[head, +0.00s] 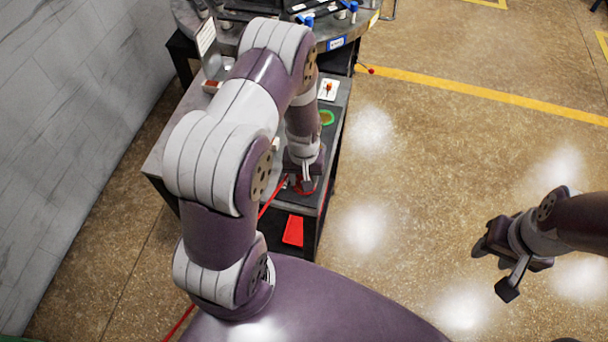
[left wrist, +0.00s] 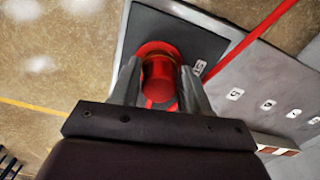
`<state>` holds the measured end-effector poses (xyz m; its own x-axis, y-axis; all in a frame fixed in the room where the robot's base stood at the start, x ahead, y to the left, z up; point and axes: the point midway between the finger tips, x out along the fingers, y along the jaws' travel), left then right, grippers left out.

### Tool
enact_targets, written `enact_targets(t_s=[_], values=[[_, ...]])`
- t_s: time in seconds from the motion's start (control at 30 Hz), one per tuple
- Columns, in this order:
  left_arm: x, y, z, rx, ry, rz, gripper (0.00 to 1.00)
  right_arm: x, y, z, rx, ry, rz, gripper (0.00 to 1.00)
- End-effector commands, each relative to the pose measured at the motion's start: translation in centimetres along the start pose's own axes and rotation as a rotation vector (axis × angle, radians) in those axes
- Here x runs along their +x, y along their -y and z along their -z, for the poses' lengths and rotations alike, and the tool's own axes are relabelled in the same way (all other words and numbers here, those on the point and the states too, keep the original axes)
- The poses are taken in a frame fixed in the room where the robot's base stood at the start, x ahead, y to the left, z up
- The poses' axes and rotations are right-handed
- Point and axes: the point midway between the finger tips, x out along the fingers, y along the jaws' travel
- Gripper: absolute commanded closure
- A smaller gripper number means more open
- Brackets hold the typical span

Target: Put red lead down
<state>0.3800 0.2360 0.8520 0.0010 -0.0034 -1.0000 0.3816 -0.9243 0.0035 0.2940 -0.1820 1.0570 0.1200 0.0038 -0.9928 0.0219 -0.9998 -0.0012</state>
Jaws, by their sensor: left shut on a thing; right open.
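The red lead's thick red plug end (left wrist: 160,72) sits between the fingers of my left gripper (left wrist: 162,92), which is shut on it. In the left wrist view the plug is over a dark square pad (left wrist: 205,42) on the grey bench top; I cannot tell whether it touches the pad. In the head view my left gripper (head: 306,184) is low over the near end of the bench, with red showing around it. The red cable (head: 268,204) runs down past the bench edge. My right gripper (head: 494,268) is open and empty over the floor.
The grey bench (head: 165,150) has a green ring (head: 327,117) and a white switch plate (head: 328,90) farther back. A red bin (head: 293,231) is on the shelf below. A round table (head: 350,32) with blue-handled parts stands behind. Floor on the right is clear.

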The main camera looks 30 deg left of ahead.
Motion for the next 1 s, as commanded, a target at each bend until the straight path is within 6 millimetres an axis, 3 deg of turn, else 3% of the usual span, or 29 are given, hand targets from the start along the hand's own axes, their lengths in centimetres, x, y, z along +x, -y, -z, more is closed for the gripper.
enact_targets(t_s=[0.37,0.4,0.43,0.47,0.83,1.0], values=[[0.6,0.0,0.0,0.000,-0.001,0.000,0.90,0.3,0.0,0.0,0.000,0.000,0.000,0.57],[0.5,0.0,0.0,0.000,-0.001,0.000,0.41,0.2,0.0,0.0,0.000,0.000,0.000,0.57],[0.5,0.0,0.0,0.000,-0.001,0.000,0.31,0.2,0.0,0.0,0.000,0.000,0.000,0.57],[0.5,0.0,0.0,0.000,-0.001,0.000,0.29,0.2,0.0,0.0,0.000,0.000,0.000,0.57],[-0.4,-0.1,0.1,0.000,-0.005,-0.001,0.29,0.0,0.0,0.0,0.000,0.000,0.000,0.57],[-4.3,-0.1,0.2,0.001,-0.009,-0.002,0.29,0.4,0.0,-0.1,0.000,0.000,0.000,0.57]])
